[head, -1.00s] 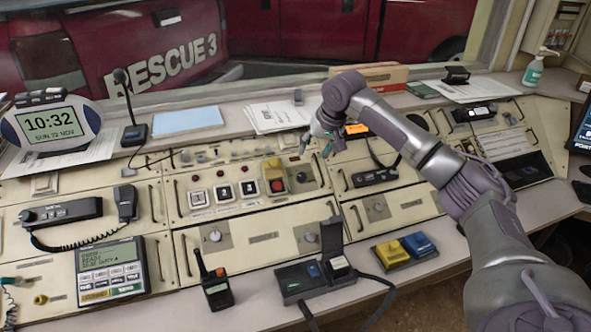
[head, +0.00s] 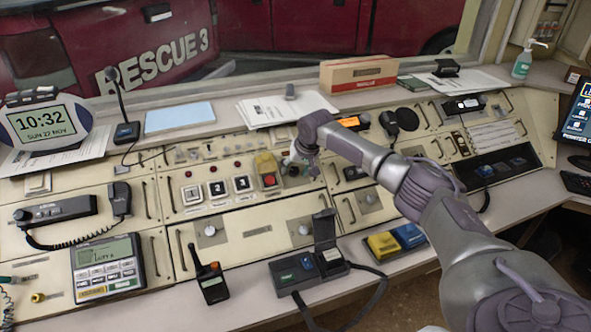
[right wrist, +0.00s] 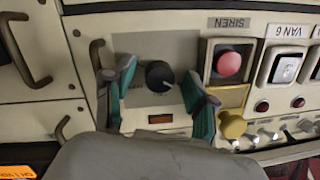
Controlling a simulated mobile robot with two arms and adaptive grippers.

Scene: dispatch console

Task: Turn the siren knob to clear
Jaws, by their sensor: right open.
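The siren knob (right wrist: 160,76) is a round black knob on a grey plate, right of the red button in the head view. In the right wrist view it sits between the two teal-tipped fingers of my right gripper (right wrist: 157,84), with a gap on each side. The right gripper (head: 301,158) is open and low over the panel in the head view, where it partly covers the knob. A SIREN label (right wrist: 229,23) shows beside the red button. The knob's setting is too small to read. My left gripper is not in view.
A red button (head: 269,180) with a raised yellow cover stands close beside the knob; it also shows in the right wrist view (right wrist: 229,64). Numbered white buttons (head: 217,188) and metal handles (right wrist: 30,50) stick up nearby. A walkie-talkie (head: 211,284) stands on the front ledge.

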